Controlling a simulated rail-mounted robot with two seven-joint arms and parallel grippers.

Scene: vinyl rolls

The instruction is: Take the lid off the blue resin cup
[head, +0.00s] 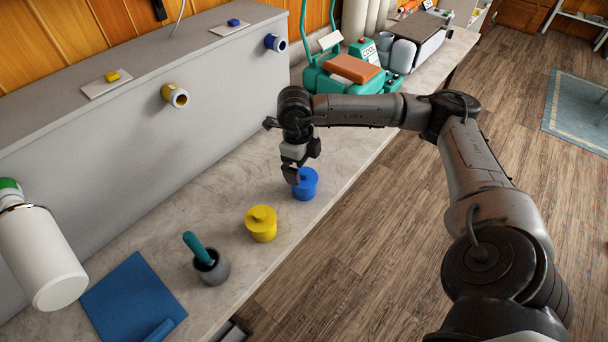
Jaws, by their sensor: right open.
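The blue resin cup (307,188) stands upright on the grey worktop, near its front edge. Its blue lid (306,174) appears to be on, but my gripper hides part of its top. My right gripper (302,170) points down right above the cup with its fingers at the lid. It is open, and I cannot tell whether a finger touches the lid. My left gripper is not in view.
A yellow lidded cup (261,225) stands left of the blue cup. Further left are a grey pot (212,268) with a teal handle and a blue mat (132,301). A grey raised panel (170,120) runs behind. A teal machine (345,78) stands beyond my arm.

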